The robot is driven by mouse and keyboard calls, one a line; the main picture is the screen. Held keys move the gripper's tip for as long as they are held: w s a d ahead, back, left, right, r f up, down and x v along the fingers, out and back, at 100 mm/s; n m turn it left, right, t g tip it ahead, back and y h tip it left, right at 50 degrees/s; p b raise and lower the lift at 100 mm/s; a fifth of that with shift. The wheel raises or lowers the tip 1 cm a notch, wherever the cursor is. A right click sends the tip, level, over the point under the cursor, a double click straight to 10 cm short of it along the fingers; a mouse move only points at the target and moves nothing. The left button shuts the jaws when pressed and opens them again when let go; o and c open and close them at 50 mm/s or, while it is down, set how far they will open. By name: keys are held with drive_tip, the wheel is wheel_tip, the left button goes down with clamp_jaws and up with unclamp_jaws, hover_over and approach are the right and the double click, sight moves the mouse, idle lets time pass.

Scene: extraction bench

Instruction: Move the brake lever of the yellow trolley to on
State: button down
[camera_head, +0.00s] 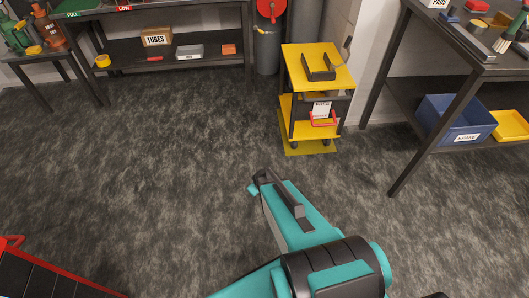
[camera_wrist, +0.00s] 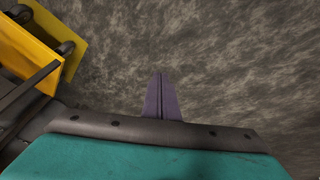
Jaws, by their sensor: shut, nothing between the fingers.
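The yellow trolley (camera_head: 335,78) stands on the floor at the upper right of the head view. A white card reading FREE (camera_head: 321,108) hangs on its front. A red bar-like handle (camera_head: 323,121) shows just below the card; I cannot tell for sure whether it is the brake lever. Part of the trolley with its wheels also shows at the upper left of the wrist view (camera_wrist: 22,52). My gripper (camera_wrist: 160,80) is shut and empty above bare floor in the wrist view, apart from the trolley. In the head view my arm reaches up from the bottom, short of the trolley.
A dark bench (camera_head: 440,120) with a blue bin (camera_head: 447,113) and a yellow tray (camera_head: 512,126) stands right of the trolley. A shelf (camera_head: 190,60) and a grey cylinder (camera_head: 267,50) stand behind. A red-edged object (camera_head: 50,266) is at the lower left. The middle floor is clear.

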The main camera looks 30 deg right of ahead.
drive_tip(key=s+a+r+m+g+p, duration=0.1)
drive_tip(key=s+a+r+g+p, duration=0.2)
drive_tip(key=s+r, duration=0.4)
drive_tip(key=s+a+r+m+g+p, duration=0.1)
drive_tip(key=s+a+r+g+p, duration=0.2)
drive_tip(key=s+a+r+p, duration=0.3)
drive_tip(key=s+a+r+m+g+y+p, duration=0.1)
drive_tip(key=s+a+r+g+p, duration=0.3)
drive_tip(key=s, duration=1.1)
wheel_tip(320, 180, up, 4)
drive_tip(key=p, duration=0.4)
drive_tip(key=shift+a, duration=0.35)
drive_tip(key=shift+f, duration=0.1)
